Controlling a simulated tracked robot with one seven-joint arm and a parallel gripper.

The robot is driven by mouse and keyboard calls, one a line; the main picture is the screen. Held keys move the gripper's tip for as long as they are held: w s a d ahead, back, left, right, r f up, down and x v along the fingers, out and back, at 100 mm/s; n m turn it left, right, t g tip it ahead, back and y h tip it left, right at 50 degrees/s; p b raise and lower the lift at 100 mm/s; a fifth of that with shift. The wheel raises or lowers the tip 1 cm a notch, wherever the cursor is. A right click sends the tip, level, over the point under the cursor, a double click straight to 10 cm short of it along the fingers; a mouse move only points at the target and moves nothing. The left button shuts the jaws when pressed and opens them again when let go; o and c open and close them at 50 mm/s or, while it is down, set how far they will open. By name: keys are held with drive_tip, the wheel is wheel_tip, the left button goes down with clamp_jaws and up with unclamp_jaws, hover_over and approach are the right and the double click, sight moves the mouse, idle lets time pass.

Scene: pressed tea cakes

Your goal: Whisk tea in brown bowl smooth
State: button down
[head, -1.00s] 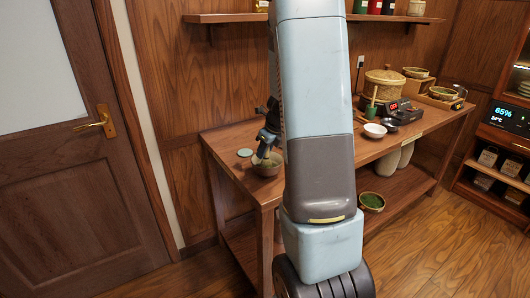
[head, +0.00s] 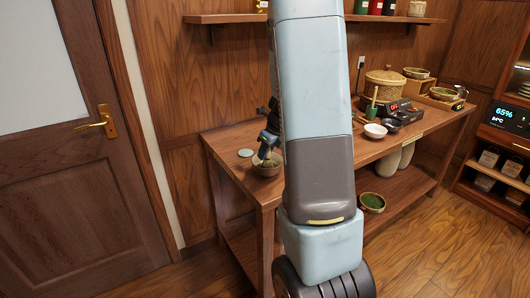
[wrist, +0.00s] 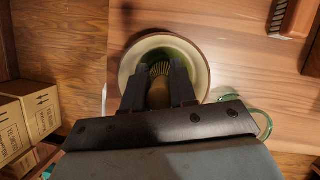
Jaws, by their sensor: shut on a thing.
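The brown bowl (head: 268,168) stands near the left end of the wooden table, partly hidden by my arm. In the wrist view the bowl (wrist: 205,73) has a pale inner wall and green tea (wrist: 183,55) inside. My gripper (wrist: 160,82) is over the bowl, its two fingers shut on the handle of a bamboo whisk (wrist: 159,95). The whisk's tines point down into the bowl at the tea. How deep they sit cannot be told. In the head view my gripper (head: 265,152) is small and dark above the bowl.
A white bowl (head: 375,131), a dark bowl (head: 391,125), a scale-like device (head: 398,110) and a lidded basket (head: 385,83) stand farther right. Cardboard boxes (wrist: 38,112) show at left in the wrist view.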

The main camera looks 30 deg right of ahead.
drive_tip(key=shift+r, duration=3.15)
drive_tip(key=shift+r, duration=2.5)
